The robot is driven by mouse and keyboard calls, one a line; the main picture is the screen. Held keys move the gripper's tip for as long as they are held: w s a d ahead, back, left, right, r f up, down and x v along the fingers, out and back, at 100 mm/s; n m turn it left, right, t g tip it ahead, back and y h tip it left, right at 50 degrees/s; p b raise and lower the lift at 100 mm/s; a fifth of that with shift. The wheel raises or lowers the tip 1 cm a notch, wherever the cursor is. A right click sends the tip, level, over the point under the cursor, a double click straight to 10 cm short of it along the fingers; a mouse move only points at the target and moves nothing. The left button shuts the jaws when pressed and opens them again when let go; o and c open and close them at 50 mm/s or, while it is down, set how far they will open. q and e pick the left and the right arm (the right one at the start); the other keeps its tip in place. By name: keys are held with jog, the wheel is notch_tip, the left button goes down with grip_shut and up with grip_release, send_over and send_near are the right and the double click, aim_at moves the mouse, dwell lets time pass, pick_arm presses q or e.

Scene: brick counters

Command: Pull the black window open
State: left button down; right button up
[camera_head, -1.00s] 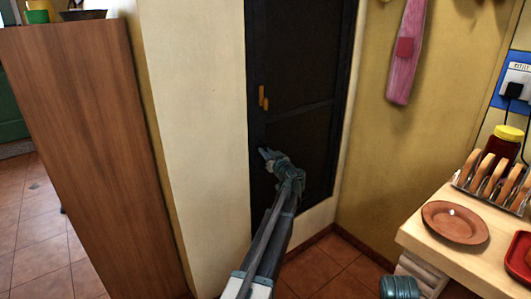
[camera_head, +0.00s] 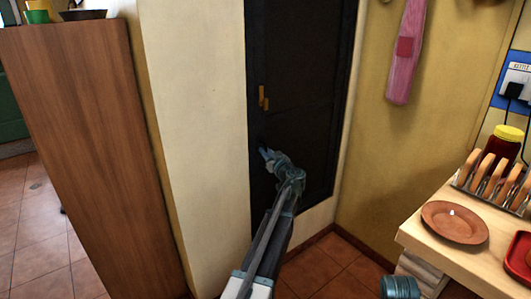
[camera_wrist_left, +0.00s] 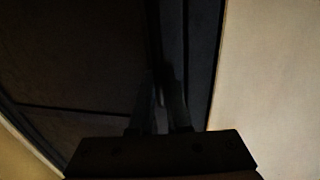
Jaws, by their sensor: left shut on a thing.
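The black window (camera_head: 305,65) is a tall dark panel set in the cream wall. It looks closed or nearly so in the head view. A small orange-yellow handle (camera_head: 263,98) sits near its left edge. My left gripper (camera_head: 266,153) is at the window's left edge, below that handle, and is shut on the window's edge. In the left wrist view the gripper's fingers (camera_wrist_left: 160,110) stand close together at the dark frame strip of the window (camera_wrist_left: 75,65). The exact contact is too dark to see.
A wooden cabinet (camera_head: 85,140) stands at the left, with a green cup (camera_head: 37,16) and dark bowl (camera_head: 83,14) on top. A counter (camera_head: 435,238) at the right holds a brown plate (camera_head: 455,222), a toast rack and a jar. Tiled floor between them is clear.

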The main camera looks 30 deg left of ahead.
pick_arm(q)
jog(key=d+n+g+y, duration=0.2)
jog(key=d+g, duration=0.1)
jog(key=d, duration=2.6)
jog(key=shift+s+d+n+g, duration=0.2)
jog(key=shift+s+n+g, duration=0.1)
jog(key=shift+n+g, duration=0.1)
jog(key=c, duration=0.9)
grip_release()
jog(key=shift+a, duration=0.1)
